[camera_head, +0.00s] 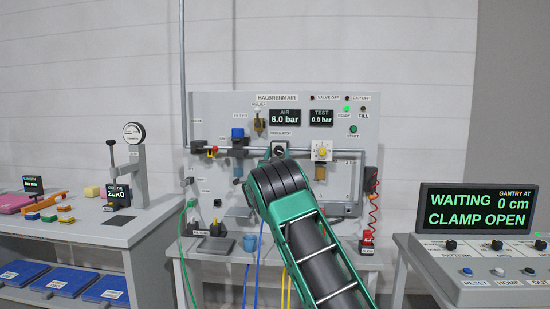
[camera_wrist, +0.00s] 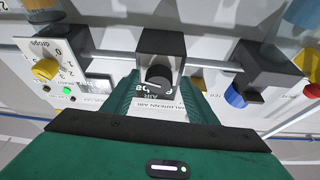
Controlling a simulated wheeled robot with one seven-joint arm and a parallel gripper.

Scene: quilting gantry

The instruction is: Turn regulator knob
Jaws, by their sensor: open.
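The regulator (camera_head: 279,148) is a dark block with a light face on the pipe of the air panel, just under its printed label. My arm covers its lower part in the head view. In the wrist view a round black knob (camera_wrist: 159,77) with a light mark stands at the front of a dark block. My gripper (camera_wrist: 160,92) is open, with a green finger on each side of the knob. I cannot tell whether the fingers touch it. The air display (camera_head: 285,117) reads 6.0 bar and the test display (camera_head: 321,117) reads 0.0 bar.
A yellow dial (camera_head: 322,151) sits right of the regulator, and a blue-topped filter (camera_head: 238,138) sits left. The gantry display (camera_head: 477,209) reads WAITING, 0 cm, CLAMP OPEN. A side bench (camera_head: 90,232) stands left.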

